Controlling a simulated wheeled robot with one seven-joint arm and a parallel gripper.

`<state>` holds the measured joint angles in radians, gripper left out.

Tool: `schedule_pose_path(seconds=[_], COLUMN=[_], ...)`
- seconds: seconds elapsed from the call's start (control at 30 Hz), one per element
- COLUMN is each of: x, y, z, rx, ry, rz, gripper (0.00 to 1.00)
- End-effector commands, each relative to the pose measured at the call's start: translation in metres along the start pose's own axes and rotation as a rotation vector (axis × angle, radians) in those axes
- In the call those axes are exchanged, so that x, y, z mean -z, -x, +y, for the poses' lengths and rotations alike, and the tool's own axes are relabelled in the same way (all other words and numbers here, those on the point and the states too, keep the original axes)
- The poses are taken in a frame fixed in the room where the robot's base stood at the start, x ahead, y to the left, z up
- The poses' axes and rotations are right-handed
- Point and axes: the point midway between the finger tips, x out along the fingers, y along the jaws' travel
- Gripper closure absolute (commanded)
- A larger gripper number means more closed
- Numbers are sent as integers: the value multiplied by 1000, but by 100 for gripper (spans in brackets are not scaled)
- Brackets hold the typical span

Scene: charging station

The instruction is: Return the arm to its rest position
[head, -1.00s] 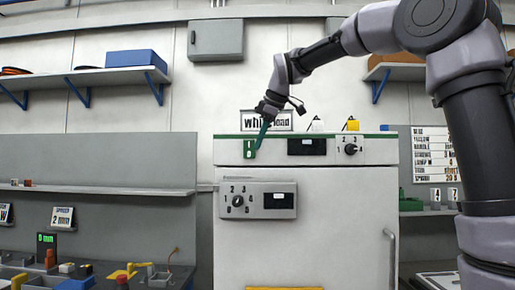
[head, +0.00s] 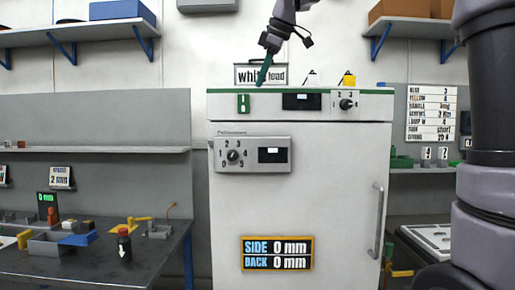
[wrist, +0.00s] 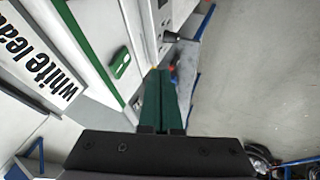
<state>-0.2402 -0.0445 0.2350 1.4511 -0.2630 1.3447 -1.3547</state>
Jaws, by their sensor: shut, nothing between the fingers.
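My gripper (head: 261,84) hangs above the top front edge of the white charging cabinet (head: 290,205), in front of the "white lead" sign (head: 250,74). Its two green fingers (wrist: 161,95) lie together in the wrist view, with nothing between them. The cabinet's green switch (head: 243,103) is just below and left of the fingertips; it also shows in the wrist view (wrist: 120,62), apart from the fingers. My arm reaches in from the upper right, and part of it is cut off by the top of the head view.
A grey workbench (head: 85,268) with small parts and a dark bottle (head: 124,243) stands at the left. Shelves (head: 75,32) hang on both sides. The cabinet's lower display (head: 277,253) reads SIDE 0 mm, BACK 0 mm. A door handle (head: 378,222) sticks out at its right.

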Motion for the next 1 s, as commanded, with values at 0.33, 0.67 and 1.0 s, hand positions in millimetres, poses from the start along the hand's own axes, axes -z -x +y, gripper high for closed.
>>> schedule_pose_path(seconds=[0.33, 0.67, 1.0], x=[-109, -264, -300], y=[17, 5, -9], z=[-53, -179, -221], rx=[-84, -215, -241], ry=[-542, -1459, -1729], rz=[-55, -12, 24], gripper=[100, 100, 100])
